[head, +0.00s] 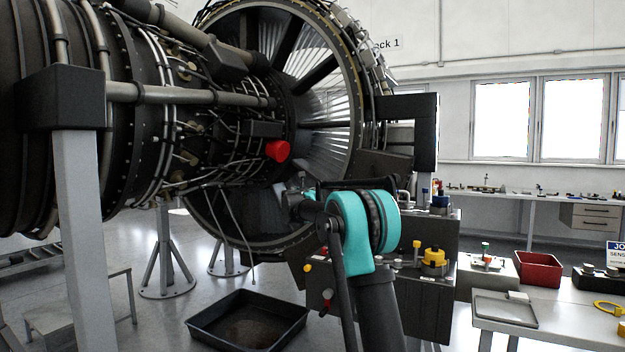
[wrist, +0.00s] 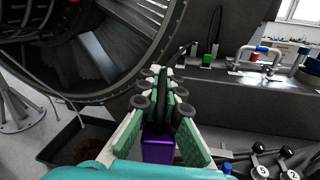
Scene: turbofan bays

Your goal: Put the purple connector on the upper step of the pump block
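My gripper (wrist: 160,92), with green-padded fingers and dark rollers, shows in the wrist view. The purple connector (wrist: 157,150) is between its fingers, with a dark part running up toward the fingertips. The fingers appear closed around it. The grey pump block (head: 430,233) stands right of my arm in the head view. In the wrist view, its upper step (wrist: 225,78) lies beyond and to the right of the fingertips, with a green connector (wrist: 208,59) and a red-and-blue pipe fitting (wrist: 262,53) there.
A yellow part (head: 433,258) sits on the lower step of the block. Numbered black knobs (wrist: 262,171) are at lower right in the wrist view. The large engine (head: 130,110) is close on the left. A black drip tray (head: 245,322) lies on the floor; a red bin (head: 538,270) stands right.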

